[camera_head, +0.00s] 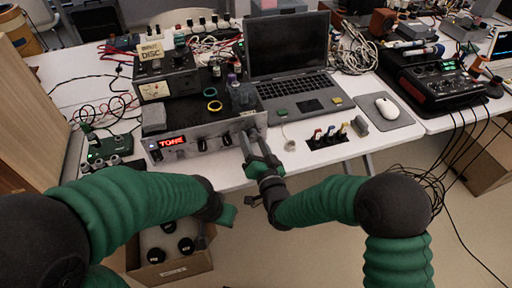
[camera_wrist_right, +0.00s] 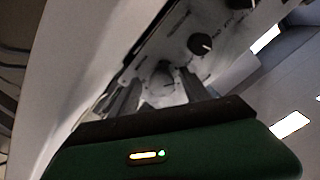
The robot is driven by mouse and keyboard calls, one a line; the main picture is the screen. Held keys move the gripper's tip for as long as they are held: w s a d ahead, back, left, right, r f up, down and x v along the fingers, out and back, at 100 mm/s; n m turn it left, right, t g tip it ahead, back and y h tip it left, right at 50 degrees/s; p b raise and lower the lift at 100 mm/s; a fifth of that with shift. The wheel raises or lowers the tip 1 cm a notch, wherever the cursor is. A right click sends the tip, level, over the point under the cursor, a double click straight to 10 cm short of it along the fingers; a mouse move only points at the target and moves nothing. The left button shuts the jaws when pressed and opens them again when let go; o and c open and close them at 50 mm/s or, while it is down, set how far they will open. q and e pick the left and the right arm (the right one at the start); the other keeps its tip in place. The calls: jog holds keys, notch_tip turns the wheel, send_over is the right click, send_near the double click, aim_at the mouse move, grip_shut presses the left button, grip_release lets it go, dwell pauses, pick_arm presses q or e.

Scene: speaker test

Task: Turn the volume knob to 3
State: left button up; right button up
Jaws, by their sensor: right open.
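A silver amplifier (camera_head: 215,137) with a red lit display (camera_head: 172,141) stands at the table's front edge. Its front panel has several dark knobs, among them one (camera_head: 202,146) and another (camera_head: 227,140). I cannot read which is the volume knob. My right gripper (camera_head: 254,140) is open in front of the panel's right end. In the right wrist view its fingers (camera_wrist_right: 160,82) stand on either side of a greyish knob (camera_wrist_right: 163,70); I cannot tell whether they touch it. A black knob (camera_wrist_right: 201,44) with a white mark sits beyond. My left gripper (camera_head: 228,214) hangs below the table edge, its jaws unclear.
A meter box (camera_head: 165,85) and tape rolls sit on the amplifier. A laptop (camera_head: 287,60) stands behind right, with a mouse (camera_head: 387,109) on a pad. A small green board (camera_head: 108,150) lies left. A cardboard box (camera_head: 172,269) with dark round items is on the floor.

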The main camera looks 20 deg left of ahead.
jog(key=p+v, duration=0.3)
jog(key=v, duration=1.3)
jog(key=shift+s+d, duration=0.15)
jog(key=shift+s, duration=0.1)
